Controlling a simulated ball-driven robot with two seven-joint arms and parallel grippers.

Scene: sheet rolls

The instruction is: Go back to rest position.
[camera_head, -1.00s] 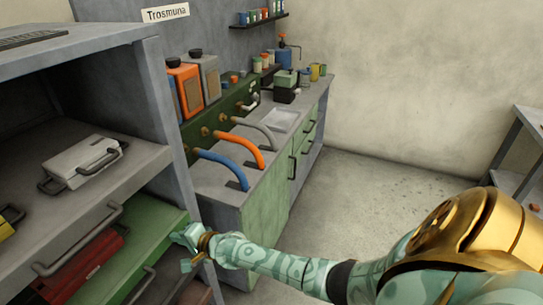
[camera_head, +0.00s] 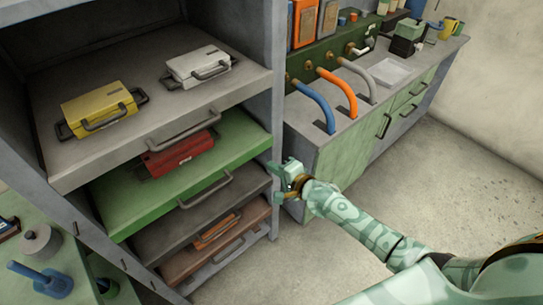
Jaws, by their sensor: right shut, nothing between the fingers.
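My right gripper (camera_head: 291,181) is shut and empty. It is beside the right post of the drawer rack (camera_head: 278,75), in front of the gap between the rack and the workbench. My right arm reaches in from the lower right. I cannot tell whether the gripper touches the rack post. My left gripper is not in view.
A grey shelf (camera_head: 150,130) bears a yellow case (camera_head: 98,107) and a white case (camera_head: 198,66). A green drawer (camera_head: 120,205) below holds a red case (camera_head: 180,155). Lower drawers stick out. A workbench (camera_head: 340,150) with hoses stands behind. Floor at right is clear.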

